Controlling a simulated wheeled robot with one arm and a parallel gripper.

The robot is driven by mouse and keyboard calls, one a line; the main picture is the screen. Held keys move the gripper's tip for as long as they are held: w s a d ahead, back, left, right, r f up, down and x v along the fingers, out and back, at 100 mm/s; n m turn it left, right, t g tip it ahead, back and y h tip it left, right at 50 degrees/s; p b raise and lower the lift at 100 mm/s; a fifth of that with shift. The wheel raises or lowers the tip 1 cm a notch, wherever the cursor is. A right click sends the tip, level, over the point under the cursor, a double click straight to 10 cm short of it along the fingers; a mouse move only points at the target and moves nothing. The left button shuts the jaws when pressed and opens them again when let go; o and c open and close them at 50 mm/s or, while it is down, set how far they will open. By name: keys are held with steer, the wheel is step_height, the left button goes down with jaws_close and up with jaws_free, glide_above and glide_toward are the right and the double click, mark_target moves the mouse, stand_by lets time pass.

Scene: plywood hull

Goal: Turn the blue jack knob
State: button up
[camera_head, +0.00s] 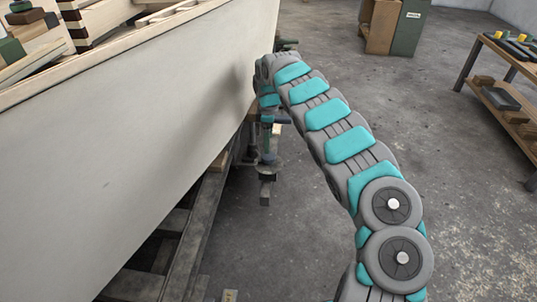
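My arm reaches up from the lower right and bends down at its far end beside the hull's edge. My gripper (269,122) is at this far end, small and partly hidden by the arm, so its fingers cannot be made out. Just below it a grey metal jack (266,171) stands beside the hull. A small dark blue part (281,120) shows at the jack's top, close to my gripper. I cannot tell whether this is the knob, or whether my gripper touches it.
The large pale plywood hull (120,120) fills the left, resting on dark timbers (185,240). Wood pieces lie on its top. A workbench (505,85) with tools stands at the right. Brown and green cabinets (408,28) stand at the back. The concrete floor between is clear.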

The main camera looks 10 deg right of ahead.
mark_target(269, 155)
step_height(269, 155, down, 7)
steer(key=shift+r+b, duration=0.1)
steer(key=shift+b, duration=0.45)
steer(key=c, duration=1.4)
